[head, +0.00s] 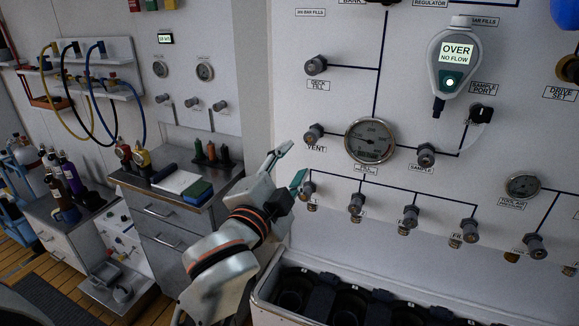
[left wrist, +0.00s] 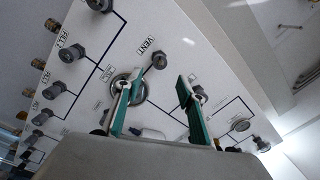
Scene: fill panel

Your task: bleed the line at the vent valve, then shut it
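The vent valve (head: 313,133) is a grey knob on the white wall panel, left of the round fill gauge (head: 370,140), with the label VENT below it. My left gripper (head: 295,165) is open and empty in front of the panel, a little below and left of that knob. In the left wrist view the vent knob (left wrist: 159,61) shows just past the gap between the two green-padded fingers (left wrist: 156,82), apart from both. One finger partly hides the gauge there. The knob's turn position cannot be told. My right gripper is out of view.
The sample knob (head: 426,154) is right of the gauge, the deck fill knob (head: 316,65) above, and a row of fill knobs (head: 356,203) below. An analyser (head: 456,60) reads OVER, NO FLOW. An open chest (head: 262,287) stands below the panel; a bench (head: 225,181) is left.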

